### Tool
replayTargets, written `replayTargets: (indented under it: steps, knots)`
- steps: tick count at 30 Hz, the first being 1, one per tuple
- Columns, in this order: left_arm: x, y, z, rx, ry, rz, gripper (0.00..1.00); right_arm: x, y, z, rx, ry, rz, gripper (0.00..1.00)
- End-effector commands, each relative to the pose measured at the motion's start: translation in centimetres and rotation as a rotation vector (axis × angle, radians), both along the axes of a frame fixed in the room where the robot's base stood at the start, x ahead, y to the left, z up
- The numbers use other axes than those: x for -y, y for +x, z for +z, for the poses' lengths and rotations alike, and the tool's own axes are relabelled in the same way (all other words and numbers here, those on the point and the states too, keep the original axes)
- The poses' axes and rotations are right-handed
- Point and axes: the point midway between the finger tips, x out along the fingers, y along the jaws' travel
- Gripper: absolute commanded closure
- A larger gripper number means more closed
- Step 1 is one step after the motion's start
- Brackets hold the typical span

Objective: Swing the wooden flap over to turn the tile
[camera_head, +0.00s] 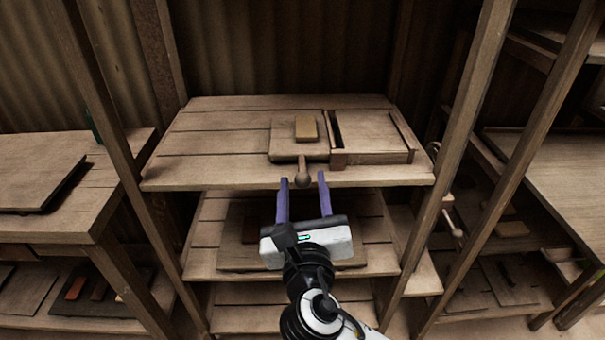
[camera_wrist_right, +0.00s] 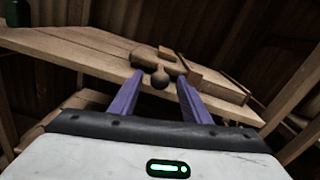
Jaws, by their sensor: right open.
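The wooden flap (camera_head: 284,140) lies flat on the upper shelf, with a handle ending in a round knob (camera_head: 302,179) that sticks out past the shelf's front edge. The tan tile (camera_head: 306,128) lies on top of the flap. To the flap's right is a shallow wooden frame (camera_head: 372,135). My right gripper (camera_head: 304,182) has two purple fingers, open, one on each side of the knob in the picture. The right wrist view shows the knob (camera_wrist_right: 160,79) between the fingertips; I cannot tell whether they touch it. My left gripper is not in view.
The upper shelf (camera_head: 205,150) is bare left of the flap. Wooden posts (camera_head: 465,130) stand on both sides of the shelf. A lower shelf (camera_head: 215,235) with a board lies under my right gripper. Side benches (camera_head: 110,185) hold boards at left and right.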

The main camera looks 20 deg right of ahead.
Motion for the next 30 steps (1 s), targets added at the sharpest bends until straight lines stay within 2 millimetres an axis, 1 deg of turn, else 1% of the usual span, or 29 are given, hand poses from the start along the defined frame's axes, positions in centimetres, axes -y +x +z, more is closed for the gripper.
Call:
replayTargets:
  steps: [1, 3, 6, 9, 12, 19, 23, 24, 27, 30]
  knots:
    - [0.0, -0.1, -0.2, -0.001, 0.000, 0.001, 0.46, 0.3, 0.9, 0.0, 0.002, -0.002, -0.001, 0.57]
    - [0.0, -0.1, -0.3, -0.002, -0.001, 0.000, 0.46, 0.6, 2.0, 0.0, 0.001, 0.001, -0.002, 0.57]
    - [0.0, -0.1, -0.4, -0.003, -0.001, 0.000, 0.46, 0.9, 3.1, 0.0, 0.000, 0.001, 0.000, 0.57]
    - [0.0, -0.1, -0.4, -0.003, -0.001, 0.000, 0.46, 1.1, 3.8, -0.1, -0.002, 0.002, 0.000, 0.57]
    - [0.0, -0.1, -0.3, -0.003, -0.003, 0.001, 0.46, 1.2, 4.1, 0.0, 0.000, 0.002, 0.000, 0.57]
    - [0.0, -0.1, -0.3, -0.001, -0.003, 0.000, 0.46, 1.2, 4.2, -0.1, -0.001, 0.003, 0.001, 0.57]
    - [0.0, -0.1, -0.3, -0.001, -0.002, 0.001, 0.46, 1.2, 4.1, -0.1, -0.001, 0.003, 0.001, 0.79]
    - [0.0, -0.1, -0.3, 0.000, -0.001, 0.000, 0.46, 1.2, 4.1, -0.1, -0.002, 0.004, 0.000, 0.85]
    - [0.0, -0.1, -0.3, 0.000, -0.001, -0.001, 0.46, 1.2, 4.1, -0.1, -0.002, 0.004, 0.000, 1.00]
    - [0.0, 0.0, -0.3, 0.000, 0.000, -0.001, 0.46, 1.2, 4.1, -0.1, -0.002, 0.004, 0.000, 1.00]
